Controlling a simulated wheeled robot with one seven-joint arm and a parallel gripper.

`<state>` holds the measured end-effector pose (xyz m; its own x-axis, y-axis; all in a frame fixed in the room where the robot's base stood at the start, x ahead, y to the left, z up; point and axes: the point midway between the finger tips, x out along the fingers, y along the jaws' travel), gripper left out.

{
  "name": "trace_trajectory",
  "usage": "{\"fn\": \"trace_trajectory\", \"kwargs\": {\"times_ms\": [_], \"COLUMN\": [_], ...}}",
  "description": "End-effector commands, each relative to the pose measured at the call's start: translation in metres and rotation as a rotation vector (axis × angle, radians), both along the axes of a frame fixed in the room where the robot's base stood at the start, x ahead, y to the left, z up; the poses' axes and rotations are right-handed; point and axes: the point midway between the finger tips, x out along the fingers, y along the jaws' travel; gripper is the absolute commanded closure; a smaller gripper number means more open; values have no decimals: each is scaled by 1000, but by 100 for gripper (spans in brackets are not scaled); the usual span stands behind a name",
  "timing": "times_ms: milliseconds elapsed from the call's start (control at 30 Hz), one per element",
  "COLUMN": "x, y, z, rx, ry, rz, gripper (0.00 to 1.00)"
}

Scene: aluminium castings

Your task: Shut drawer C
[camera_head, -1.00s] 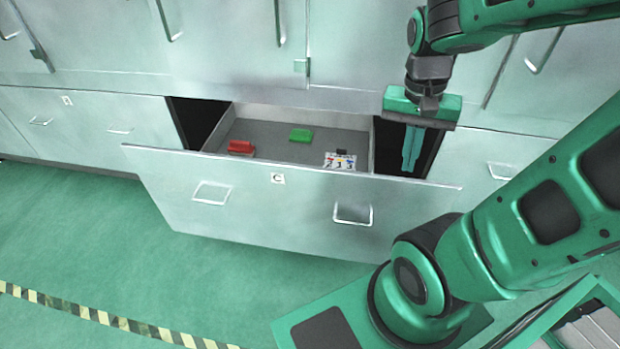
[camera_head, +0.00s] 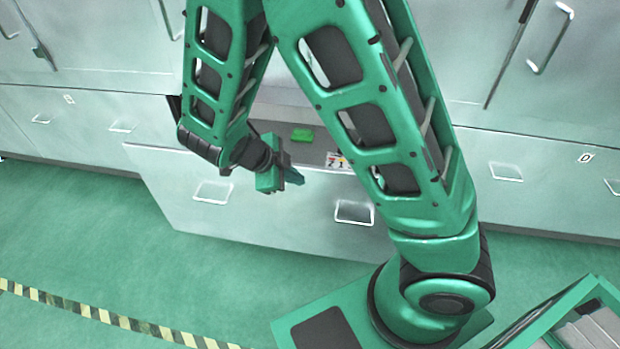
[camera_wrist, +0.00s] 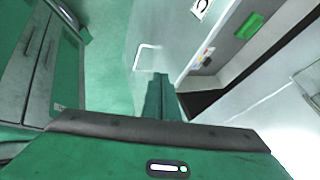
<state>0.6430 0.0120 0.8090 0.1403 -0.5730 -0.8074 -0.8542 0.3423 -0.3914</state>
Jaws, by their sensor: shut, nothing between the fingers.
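Drawer C (camera_head: 165,190) stands pulled out, its pale metal front with two wire handles facing the floor side. My forearm and gripper hide its label and part of its interior in the head view. The drawer front also shows in the wrist view (camera_wrist: 165,30), with the C label at the top edge. My gripper (camera_head: 297,177) is shut and empty, its fingers pointing right near the middle of the drawer front. The shut fingers also show in the wrist view (camera_wrist: 160,95). I cannot tell whether they touch the front.
Inside the drawer are a green block (camera_head: 302,135) and a printed card (camera_head: 338,161). Shut drawers stand at both sides, with label D (camera_head: 586,158) on the right. Cabinet doors rise above. The green floor in front is clear, with a striped tape line (camera_head: 100,317).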

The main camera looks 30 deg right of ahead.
Motion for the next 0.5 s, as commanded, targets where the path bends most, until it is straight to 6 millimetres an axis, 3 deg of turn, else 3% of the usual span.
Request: {"fn": "trace_trajectory", "kwargs": {"times_ms": [167,500], "x": [3,11], "y": [4,-28], "z": [-9,-51], "rx": [-9,-9], "ry": [-38,-34], "rz": [-19,-23], "gripper": [100,100]}}
